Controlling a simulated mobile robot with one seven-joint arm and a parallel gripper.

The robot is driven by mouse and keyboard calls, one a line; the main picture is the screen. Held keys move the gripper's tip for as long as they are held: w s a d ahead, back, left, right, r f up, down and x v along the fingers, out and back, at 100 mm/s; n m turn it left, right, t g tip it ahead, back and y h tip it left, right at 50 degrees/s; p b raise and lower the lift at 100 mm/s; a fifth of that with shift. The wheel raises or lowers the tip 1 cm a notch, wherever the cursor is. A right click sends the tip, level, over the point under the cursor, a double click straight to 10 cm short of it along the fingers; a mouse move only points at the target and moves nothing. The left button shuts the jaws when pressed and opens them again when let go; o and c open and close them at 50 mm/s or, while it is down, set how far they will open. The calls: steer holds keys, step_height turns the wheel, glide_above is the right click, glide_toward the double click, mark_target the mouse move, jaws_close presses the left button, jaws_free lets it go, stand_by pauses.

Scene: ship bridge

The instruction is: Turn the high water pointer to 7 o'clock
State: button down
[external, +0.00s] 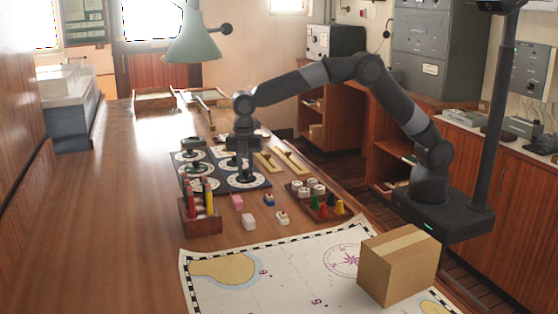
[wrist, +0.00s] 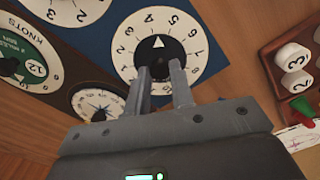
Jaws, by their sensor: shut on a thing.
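A white dial (wrist: 122,62) with black numbers sits on a dark blue plate (wrist: 205,15) in the wrist view. A black knob (wrist: 155,56) with a white pointer mark stands at its centre. My gripper (wrist: 160,74) is shut on the knob, one finger on each side, hiding the dial's lower part. No high water label is legible. In the external view my gripper (external: 243,170) reaches straight down over the front right dial (external: 258,183).
Other dials surround it, including a green KNOTS dial (wrist: 52,72) and a brown-plated one (wrist: 112,105). A pencil box (external: 203,222), a tray of game pieces (external: 295,190), a chart (external: 225,300) and a cardboard box (external: 385,270) stand nearer.

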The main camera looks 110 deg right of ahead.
steer(key=m, duration=0.4)
steer(key=shift+m, duration=0.3)
steer(key=m, duration=0.3)
steer(key=shift+m, duration=0.3)
steer(key=m, duration=0.4)
steer(key=shift+m, duration=1.8)
steer(key=c, duration=1.3)
jaws_free()
steer(key=shift+o, duration=0.2)
